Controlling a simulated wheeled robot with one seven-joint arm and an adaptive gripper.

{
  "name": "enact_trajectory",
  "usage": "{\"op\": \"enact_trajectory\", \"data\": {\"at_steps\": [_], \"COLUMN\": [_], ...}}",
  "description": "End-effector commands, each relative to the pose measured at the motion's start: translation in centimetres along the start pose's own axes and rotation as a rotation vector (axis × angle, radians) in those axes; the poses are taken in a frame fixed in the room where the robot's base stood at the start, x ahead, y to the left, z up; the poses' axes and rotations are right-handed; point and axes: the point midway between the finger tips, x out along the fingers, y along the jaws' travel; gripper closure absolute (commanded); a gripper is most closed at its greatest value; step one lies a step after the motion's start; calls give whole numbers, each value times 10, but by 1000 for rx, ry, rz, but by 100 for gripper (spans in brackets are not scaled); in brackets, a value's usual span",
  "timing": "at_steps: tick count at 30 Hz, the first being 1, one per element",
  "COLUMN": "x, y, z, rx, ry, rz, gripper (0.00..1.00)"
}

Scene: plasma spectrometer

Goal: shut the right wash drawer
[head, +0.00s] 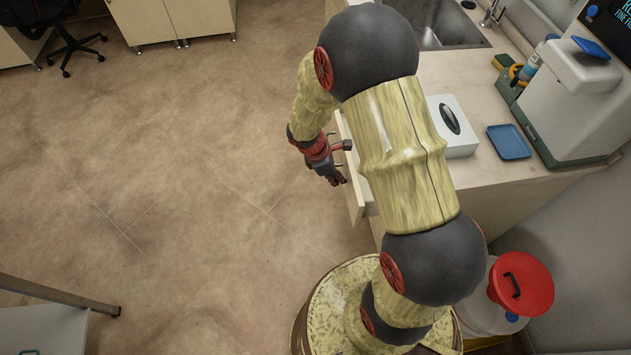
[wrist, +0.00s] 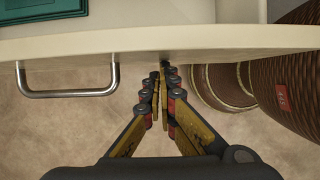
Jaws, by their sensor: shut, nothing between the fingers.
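The right wash drawer's pale front panel (head: 353,197) sticks out from the counter's left side in the head view, so the drawer stands partly open; my arm hides much of it. In the wrist view the drawer front (wrist: 230,42) spans the width, with a metal bar handle (wrist: 68,93) on its left part. My gripper (wrist: 163,68) is shut and empty, its fingertips at the outer face of the front, right of the handle. I cannot tell whether they touch. My gripper (head: 340,181) also shows just left of the drawer in the head view.
A teal item (wrist: 42,9) shows behind the drawer front. On the counter are a tissue box (head: 452,125), a blue tray (head: 509,142) and a grey instrument (head: 575,100). A red-lidded bin (head: 521,284) stands at lower right.

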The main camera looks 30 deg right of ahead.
Motion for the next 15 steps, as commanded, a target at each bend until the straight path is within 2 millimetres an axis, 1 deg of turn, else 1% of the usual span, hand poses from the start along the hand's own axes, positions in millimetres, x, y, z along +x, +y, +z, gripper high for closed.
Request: {"op": "enact_trajectory", "data": {"at_steps": [1,3,9,15], "x": [4,12,33,52], "y": [-1,-2,-1,-2], "z": [17,35,86,133], "rx": [6,7,8,6], "ry": [-1,-1,0,0], "rz": [-5,-5,-3,-3], "gripper": [100,100,100,100]}}
